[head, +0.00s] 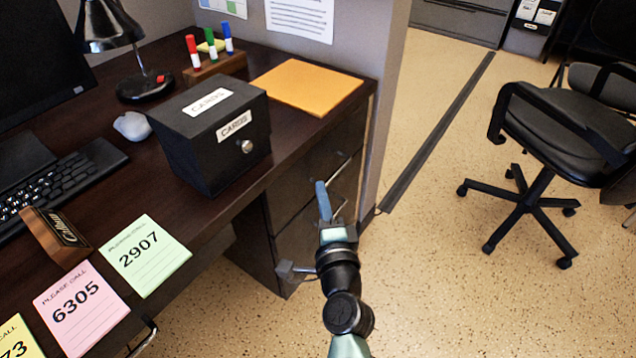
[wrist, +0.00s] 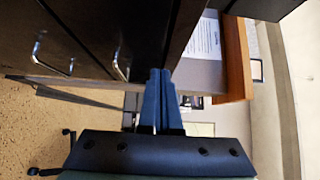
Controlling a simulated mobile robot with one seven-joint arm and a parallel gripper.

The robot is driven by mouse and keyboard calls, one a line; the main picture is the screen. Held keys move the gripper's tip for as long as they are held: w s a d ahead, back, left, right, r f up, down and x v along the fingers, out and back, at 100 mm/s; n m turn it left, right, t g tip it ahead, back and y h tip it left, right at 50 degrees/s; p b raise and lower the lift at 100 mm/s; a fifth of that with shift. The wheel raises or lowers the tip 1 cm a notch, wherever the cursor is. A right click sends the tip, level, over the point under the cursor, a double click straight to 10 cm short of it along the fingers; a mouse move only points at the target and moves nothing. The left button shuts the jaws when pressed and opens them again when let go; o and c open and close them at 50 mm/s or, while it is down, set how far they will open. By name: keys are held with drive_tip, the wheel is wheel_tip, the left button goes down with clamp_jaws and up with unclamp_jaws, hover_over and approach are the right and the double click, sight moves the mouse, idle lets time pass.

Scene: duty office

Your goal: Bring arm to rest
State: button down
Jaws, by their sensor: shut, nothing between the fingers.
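My gripper (head: 323,200) is in the middle of the head view, in front of the desk's drawers and beside the desk's right end. Its blue fingers are together with nothing between them. In the wrist view the shut fingers (wrist: 159,100) point toward the drawer fronts and the desk's edge, and the picture is turned on its side. My arm comes up from the bottom of the head view, clear of the desk top.
The dark desk (head: 200,232) holds a black CARDS box (head: 215,135), an orange folder (head: 305,86), a marker holder (head: 213,68), a lamp (head: 143,85) and note pads (head: 145,255). Drawer handles (head: 341,168) stick out near my gripper. A chair (head: 570,125) stands right; the floor between is clear.

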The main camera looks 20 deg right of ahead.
drive_tip(key=s, duration=0.7)
drive_tip(key=w+a+r+n+t+y, duration=0.15)
drive_tip(key=a+r+n, duration=0.25)
drive_tip(key=r, duration=0.5)
drive_tip(key=w+a+r+n+t+y, duration=0.1)
drive_tip(key=a+r+n+t, duration=0.2)
drive_tip(key=r, duration=0.7)
drive_tip(key=w+a+r+n+y, duration=0.15)
drive_tip(key=a+r+n, duration=0.3)
drive_tip(key=r, duration=0.45)
drive_tip(key=s+a+r+n+t+h, duration=0.1)
drive_tip(key=s+r+n+t, duration=0.15)
drive_tip(key=s+r, duration=0.4)
drive_tip(key=s+a+r+n+t+p, duration=0.1)
drive_tip(key=s+r+n, duration=0.2)
drive_tip(key=r, duration=0.7)
drive_tip(key=s+a+r+n+t+h, duration=0.1)
drive_tip(key=s+r+n+t, duration=0.15)
drive_tip(key=s+r, duration=0.4)
wheel_tip(320, 180, up, 33)
drive_tip(key=w+p, duration=0.2)
drive_tip(key=p, duration=3)
drive_tip(key=shift+w+d+f+g, duration=0.15)
drive_tip(key=shift+d+f+g, duration=0.1)
drive_tip(key=shift+g, duration=0.2)
